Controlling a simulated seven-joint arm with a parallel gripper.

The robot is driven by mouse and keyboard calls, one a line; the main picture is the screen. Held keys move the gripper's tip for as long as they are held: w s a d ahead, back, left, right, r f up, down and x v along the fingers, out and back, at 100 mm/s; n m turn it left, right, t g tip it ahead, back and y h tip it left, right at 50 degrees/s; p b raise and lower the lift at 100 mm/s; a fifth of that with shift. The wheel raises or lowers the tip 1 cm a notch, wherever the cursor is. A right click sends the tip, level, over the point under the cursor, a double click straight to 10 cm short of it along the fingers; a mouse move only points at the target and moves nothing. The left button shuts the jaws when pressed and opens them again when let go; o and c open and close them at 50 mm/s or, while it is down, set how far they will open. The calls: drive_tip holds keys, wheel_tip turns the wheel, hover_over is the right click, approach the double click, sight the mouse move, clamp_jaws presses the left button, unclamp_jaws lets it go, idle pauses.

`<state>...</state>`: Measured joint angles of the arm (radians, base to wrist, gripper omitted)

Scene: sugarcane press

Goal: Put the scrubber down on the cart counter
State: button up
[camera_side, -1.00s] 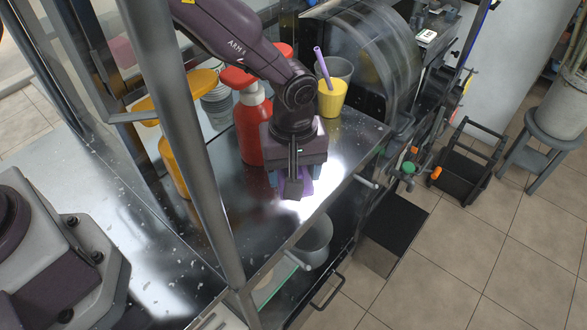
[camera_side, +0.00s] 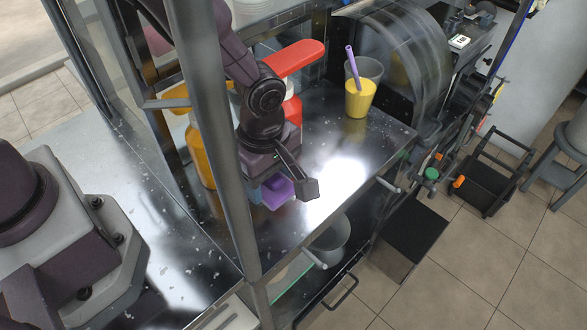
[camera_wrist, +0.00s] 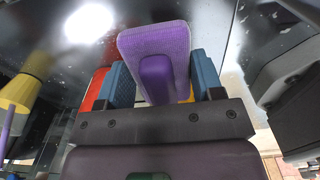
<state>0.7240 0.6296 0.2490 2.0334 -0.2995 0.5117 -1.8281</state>
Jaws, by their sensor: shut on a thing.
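The scrubber is a purple block with a rounded handle; it shows low under my gripper in the side view (camera_side: 278,193) and large in the wrist view (camera_wrist: 152,42).
A red pump bottle (camera_side: 293,108) and an orange bottle (camera_side: 198,152) stand close behind and left of my gripper. A cup of yellow juice (camera_side: 360,98) with a purple straw stands further back, near the press (camera_side: 400,60). A metal post (camera_side: 222,150) rises in front. Counter to the right is clear.

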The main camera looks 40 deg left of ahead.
sight(272, 218)
wheel_tip(272, 218, down, 9)
idle(0.4)
drive_tip(key=shift+f, duration=0.1)
drive_tip(key=o, duration=0.9)
wheel_tip(272, 218, up, 12)
drive_tip(key=shift+r, duration=0.15)
